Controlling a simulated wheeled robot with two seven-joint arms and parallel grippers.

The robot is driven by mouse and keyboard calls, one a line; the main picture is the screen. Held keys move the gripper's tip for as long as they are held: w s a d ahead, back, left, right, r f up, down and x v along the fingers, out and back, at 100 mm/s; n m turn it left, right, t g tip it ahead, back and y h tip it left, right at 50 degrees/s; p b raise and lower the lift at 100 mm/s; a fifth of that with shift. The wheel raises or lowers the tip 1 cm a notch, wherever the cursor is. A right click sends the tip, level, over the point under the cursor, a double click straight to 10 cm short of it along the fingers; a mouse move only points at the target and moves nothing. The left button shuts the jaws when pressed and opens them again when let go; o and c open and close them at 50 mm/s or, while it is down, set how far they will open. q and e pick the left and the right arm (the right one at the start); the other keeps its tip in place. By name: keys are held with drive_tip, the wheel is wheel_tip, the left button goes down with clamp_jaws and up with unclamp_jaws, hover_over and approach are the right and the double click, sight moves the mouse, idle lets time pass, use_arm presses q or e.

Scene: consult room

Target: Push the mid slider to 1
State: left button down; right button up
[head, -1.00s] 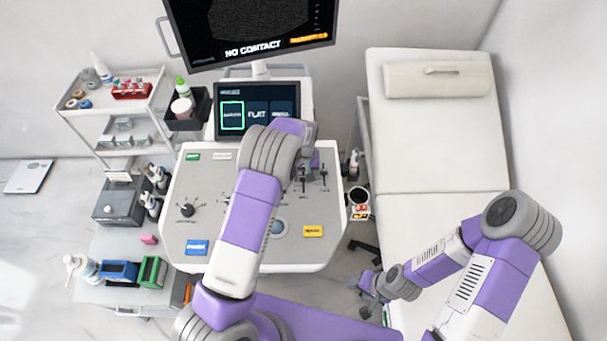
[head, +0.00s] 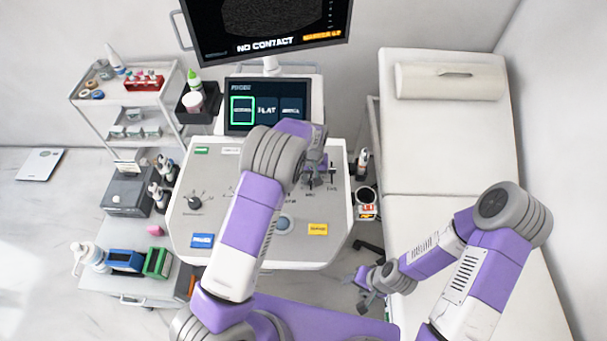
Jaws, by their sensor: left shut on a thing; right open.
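The console (head: 250,240) carries a row of sliders on its upper right, largely behind my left arm. My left gripper (head: 312,180) is over the slider just left of the rightmost one and is shut on its knob, which I take to be the mid slider. The gripper hides that knob and most of its track, so its setting cannot be read. The rightmost slider (head: 333,174) is clear of the gripper. My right gripper (head: 367,284) is open and empty, to the right of the console and below its front right corner.
A small screen (head: 266,105) and a large monitor (head: 265,30) stand behind the console. A couch (head: 445,150) is at right. A cup holder (head: 366,197) sits at the console's right edge. Trolleys with bottles (head: 118,130) stand at left.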

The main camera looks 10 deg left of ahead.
use_arm(q)
drive_tip(key=c, duration=0.9)
unclamp_jaws()
wheel_tip(320, 180, up, 8)
drive_tip(key=shift+f, duration=0.15)
drive_tip(key=shift+s+f, duration=0.1)
